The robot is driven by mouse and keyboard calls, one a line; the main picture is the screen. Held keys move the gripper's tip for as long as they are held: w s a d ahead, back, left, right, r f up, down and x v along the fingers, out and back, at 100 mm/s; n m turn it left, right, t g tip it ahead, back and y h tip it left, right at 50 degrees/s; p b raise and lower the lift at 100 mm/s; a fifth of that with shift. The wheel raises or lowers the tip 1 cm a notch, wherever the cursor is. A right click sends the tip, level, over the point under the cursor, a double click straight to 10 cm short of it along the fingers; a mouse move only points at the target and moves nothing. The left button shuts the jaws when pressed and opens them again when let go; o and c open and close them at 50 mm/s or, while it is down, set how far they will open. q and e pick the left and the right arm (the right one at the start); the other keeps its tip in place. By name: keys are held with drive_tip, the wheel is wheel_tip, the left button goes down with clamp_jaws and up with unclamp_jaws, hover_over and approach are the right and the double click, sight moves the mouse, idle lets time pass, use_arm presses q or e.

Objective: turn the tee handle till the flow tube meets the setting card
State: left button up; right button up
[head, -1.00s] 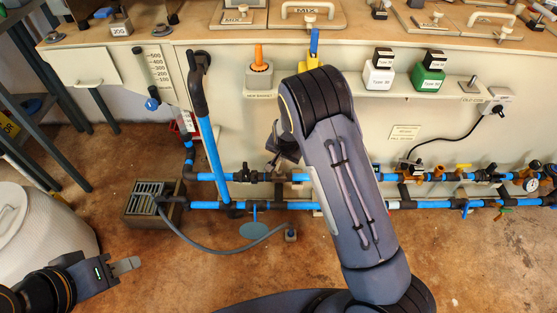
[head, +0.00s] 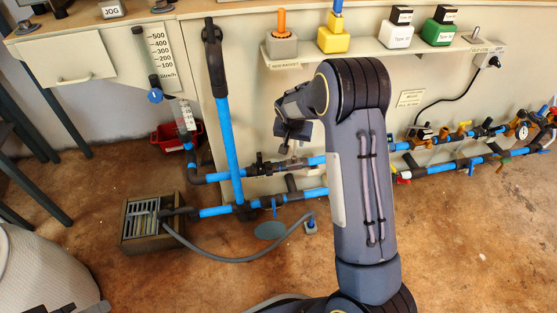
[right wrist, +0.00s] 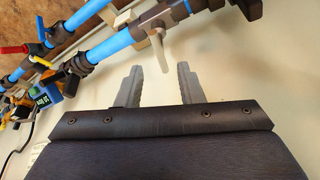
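The clear flow tube (head: 181,112) leans beside a white scale (head: 158,50) marked 100 to 500, with a blue part on it. In the right wrist view a pale tee handle (right wrist: 158,45) stands on a dark valve fitting on the blue pipe. My right gripper (right wrist: 159,66) is open, its two fingers apart, with the handle lying between and just beyond the tips. In the head view this gripper (head: 292,132) is by the upper pipe. Only a sliver of my left gripper (head: 80,308) shows at the bottom edge.
The upright blue pipe (head: 228,150) stands left of my right gripper. A shelf (head: 380,48) with several coloured blocks is above it. A floor drain box (head: 150,220) with a grey hose (head: 225,258) is at left. More valves (head: 465,130) line the pipes at right.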

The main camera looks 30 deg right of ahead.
sight(295, 148)
drive_tip(key=shift+d+f, duration=0.15)
drive_tip(key=shift+f, duration=0.1)
drive_tip(key=b+x, duration=0.3)
drive_tip(key=x, duration=0.4)
drive_tip(key=shift+w+f, duration=0.1)
drive_tip(key=shift+w, duration=0.1)
